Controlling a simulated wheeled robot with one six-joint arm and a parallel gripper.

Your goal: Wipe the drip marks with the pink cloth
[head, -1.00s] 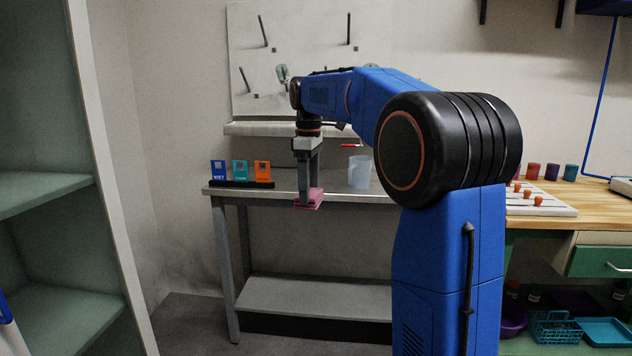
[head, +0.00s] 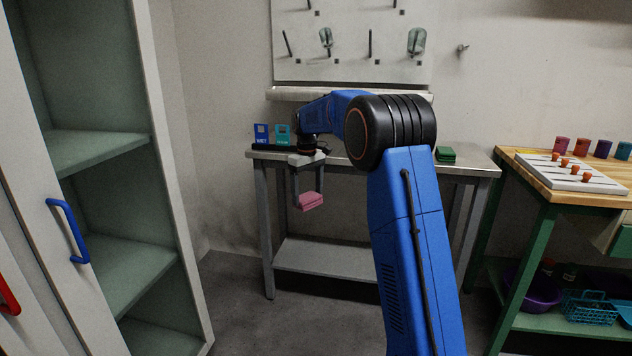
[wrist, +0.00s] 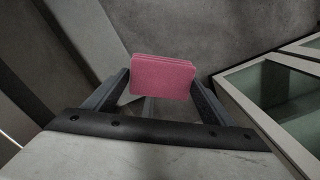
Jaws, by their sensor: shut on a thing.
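The pink cloth (head: 311,201) is a folded pad held between the fingers of my gripper (head: 308,195). In the head view it hangs in front of the steel table, below the level of its top. In the wrist view the pink cloth (wrist: 163,77) sits between the two fingertips of my gripper (wrist: 160,88), which is shut on it. I cannot make out any drip marks in either view.
The steel table (head: 470,165) carries blue and teal cards (head: 272,134) and a green stack (head: 445,154). An open cabinet (head: 105,160) with a blue handle (head: 68,231) stands at left. A wooden bench (head: 535,180) stands at right. Floor between is clear.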

